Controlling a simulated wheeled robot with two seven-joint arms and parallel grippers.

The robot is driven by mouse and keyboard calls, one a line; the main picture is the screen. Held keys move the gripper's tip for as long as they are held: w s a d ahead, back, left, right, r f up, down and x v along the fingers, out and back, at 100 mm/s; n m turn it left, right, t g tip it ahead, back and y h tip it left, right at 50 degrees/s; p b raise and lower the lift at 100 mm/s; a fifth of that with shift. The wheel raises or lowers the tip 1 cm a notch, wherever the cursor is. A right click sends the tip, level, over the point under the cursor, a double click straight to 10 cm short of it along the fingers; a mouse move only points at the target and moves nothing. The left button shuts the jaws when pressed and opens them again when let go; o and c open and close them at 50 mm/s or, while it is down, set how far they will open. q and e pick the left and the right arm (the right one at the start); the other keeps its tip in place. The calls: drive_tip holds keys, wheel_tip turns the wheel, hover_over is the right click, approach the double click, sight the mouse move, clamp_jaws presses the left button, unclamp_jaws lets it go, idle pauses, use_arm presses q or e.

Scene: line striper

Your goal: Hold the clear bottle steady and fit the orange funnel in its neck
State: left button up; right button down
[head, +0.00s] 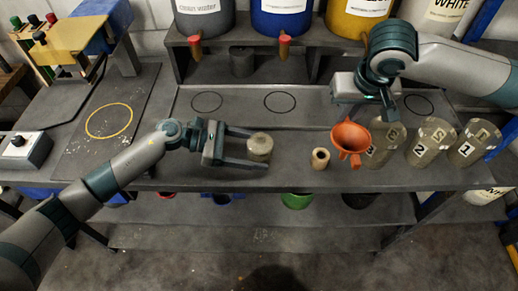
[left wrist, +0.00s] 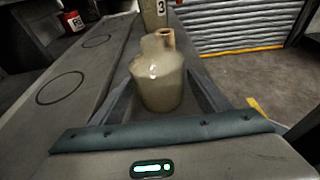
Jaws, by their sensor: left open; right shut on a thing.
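The clear bottle (head: 260,147) is rounded and tinted beige. It stands upright on the bench between the spread fingers of my left gripper (head: 258,150). In the left wrist view the bottle (left wrist: 158,82) sits between both fingers (left wrist: 160,95), with gaps at its sides. My right gripper (head: 362,113) is shut on the orange funnel (head: 350,137), to the right of the bottle and apart from it. The funnel's wide mouth faces up and its spout points down. The right fingertips are largely hidden in the head view.
A short tan hollow cylinder (head: 320,158) stands between the bottle and the funnel. Numbered clear containers, 3 (head: 380,145), 2 (head: 430,142) and 1 (head: 474,143), stand at the right. Black circles (head: 280,102) mark free bench behind. The bench's front edge is close.

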use_arm(q)
drive_tip(key=c, duration=0.7)
drive_tip(key=shift+o, duration=0.2)
use_arm(e)
drive_tip(key=w+a+r, duration=0.2)
drive_tip(key=w+a, duration=0.1)
drive_tip(key=a, duration=0.7)
drive_tip(key=w+a+r, duration=0.3)
drive_tip(key=a, duration=0.7)
drive_tip(key=shift+w+a+r, duration=0.25)
drive_tip(key=shift+r, duration=0.1)
